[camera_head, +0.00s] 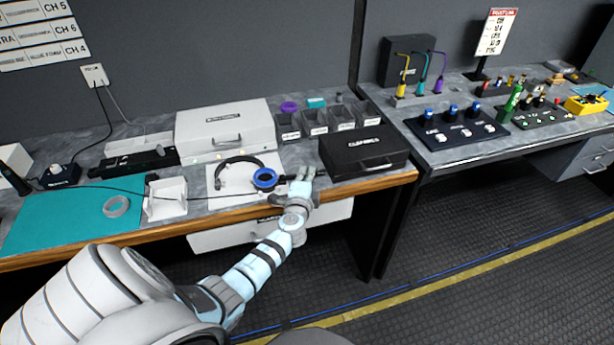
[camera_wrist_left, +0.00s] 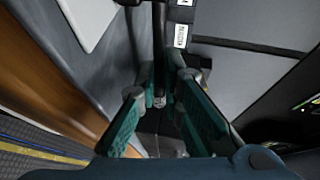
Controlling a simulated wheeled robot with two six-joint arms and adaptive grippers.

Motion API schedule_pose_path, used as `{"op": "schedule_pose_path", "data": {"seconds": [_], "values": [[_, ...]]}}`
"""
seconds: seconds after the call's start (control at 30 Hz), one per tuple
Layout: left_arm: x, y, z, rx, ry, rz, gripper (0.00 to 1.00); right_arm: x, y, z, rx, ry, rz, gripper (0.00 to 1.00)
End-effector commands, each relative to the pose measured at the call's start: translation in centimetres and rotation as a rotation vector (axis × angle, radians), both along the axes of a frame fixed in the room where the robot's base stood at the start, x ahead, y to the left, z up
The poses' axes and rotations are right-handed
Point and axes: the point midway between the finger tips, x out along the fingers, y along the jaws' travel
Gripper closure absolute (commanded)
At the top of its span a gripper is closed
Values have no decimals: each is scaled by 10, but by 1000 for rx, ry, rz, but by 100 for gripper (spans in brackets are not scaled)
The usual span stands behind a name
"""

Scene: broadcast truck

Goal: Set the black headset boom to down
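The black headset (camera_head: 240,160) lies on a white sheet on the left workbench, with a blue ring on its ear cup (camera_head: 265,179). The boom cannot be made out clearly in the head view. My left gripper (camera_head: 302,174) is just right of the ear cup, over the bench's front part. In the left wrist view my left gripper (camera_wrist_left: 162,88) has its two teal fingers apart. A thin dark rod (camera_wrist_left: 159,45) with a small grey round end reaches in between them; it may be the boom. I cannot tell whether the fingers touch it. My right gripper is not in view.
A black case (camera_head: 363,151) stands right of the gripper, and a white case (camera_head: 226,128) stands behind the headset. Small grey bins (camera_head: 315,121) line the back. A white tray (camera_head: 166,199) and a teal mat (camera_head: 68,220) are at the left. A second bench is at the right.

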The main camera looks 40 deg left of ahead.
Motion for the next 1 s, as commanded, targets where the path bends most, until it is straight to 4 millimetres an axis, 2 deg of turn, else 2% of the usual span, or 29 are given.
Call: {"op": "schedule_pose_path", "data": {"seconds": [0.53,1.0], "values": [[-3,-2,0,2,2,-48,100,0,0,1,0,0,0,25],[-22,-13,-1,5,2,-359,100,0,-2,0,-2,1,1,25]]}}
